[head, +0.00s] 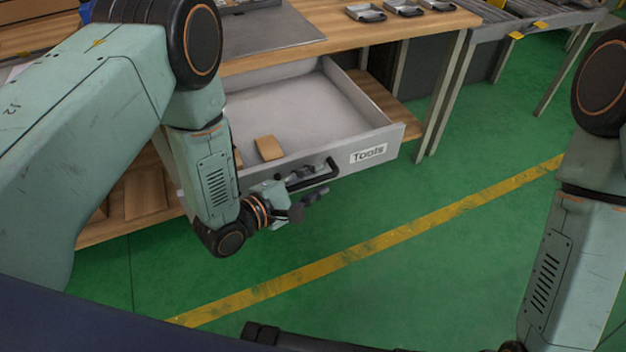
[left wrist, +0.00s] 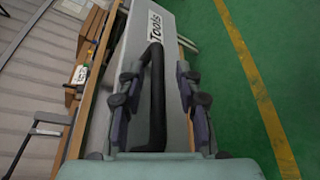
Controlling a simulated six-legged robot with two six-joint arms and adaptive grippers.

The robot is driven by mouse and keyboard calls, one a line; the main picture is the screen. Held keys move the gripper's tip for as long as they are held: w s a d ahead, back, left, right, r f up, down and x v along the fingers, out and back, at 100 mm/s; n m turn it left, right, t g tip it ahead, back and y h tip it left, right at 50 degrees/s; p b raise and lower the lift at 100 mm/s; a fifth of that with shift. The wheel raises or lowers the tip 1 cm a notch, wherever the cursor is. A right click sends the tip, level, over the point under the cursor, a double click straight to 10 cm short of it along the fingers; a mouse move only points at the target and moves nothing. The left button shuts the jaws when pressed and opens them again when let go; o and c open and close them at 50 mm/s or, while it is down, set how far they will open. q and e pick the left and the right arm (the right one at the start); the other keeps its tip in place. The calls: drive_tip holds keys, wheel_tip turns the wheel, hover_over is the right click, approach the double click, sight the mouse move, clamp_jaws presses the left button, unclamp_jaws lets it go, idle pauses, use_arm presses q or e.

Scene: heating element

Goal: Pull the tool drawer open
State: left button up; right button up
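The tool drawer (head: 392,144) stands pulled out from under the wooden workbench, with its light grey inside in view. Its front has a white "Tools" label, which also shows in the left wrist view (left wrist: 155,27). The black bar handle (head: 331,172) sits on the front. In the left wrist view the handle (left wrist: 156,95) runs between the two fingers of my left gripper (left wrist: 158,88), with a gap visible on each side. My left gripper (head: 308,184) is open around the handle in the head view. My right arm shows at the right, but its gripper is not in view.
A brown block (head: 268,148) lies in the drawer. The workbench top (head: 345,32) carries small metal trays (head: 404,8). A grey roller table (head: 497,32) stands at the back right. The green floor (head: 450,240) with a yellow line is clear before the drawer.

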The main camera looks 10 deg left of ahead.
use_arm(q)
drive_tip(key=v, duration=1.2)
drive_tip(key=shift+f, duration=0.1)
idle(0.6)
drive_tip(key=s+a+f+m+g+y, duration=0.2)
drive_tip(key=s+f+m+g+y, duration=0.15)
drive_tip(key=f+m, duration=0.25)
drive_tip(key=s+a+f+m+g+y, duration=0.2)
drive_tip(key=s+f+m+g, duration=0.1)
drive_tip(key=s+f+m, duration=0.25)
drive_tip(key=s+a+f+m+g+y, duration=0.1)
drive_tip(key=s+m+g+y, duration=0.1)
drive_tip(key=s, duration=0.5)
drive_tip(key=s+a+f+m+g+y, duration=0.1)
drive_tip(key=s+a+m+g, duration=0.1)
drive_tip(key=s, duration=0.5)
drive_tip(key=shift+f+m+g+y, duration=0.15)
drive_tip(key=shift+m+g+y, duration=0.2)
drive_tip(key=shift+m+g, duration=0.35)
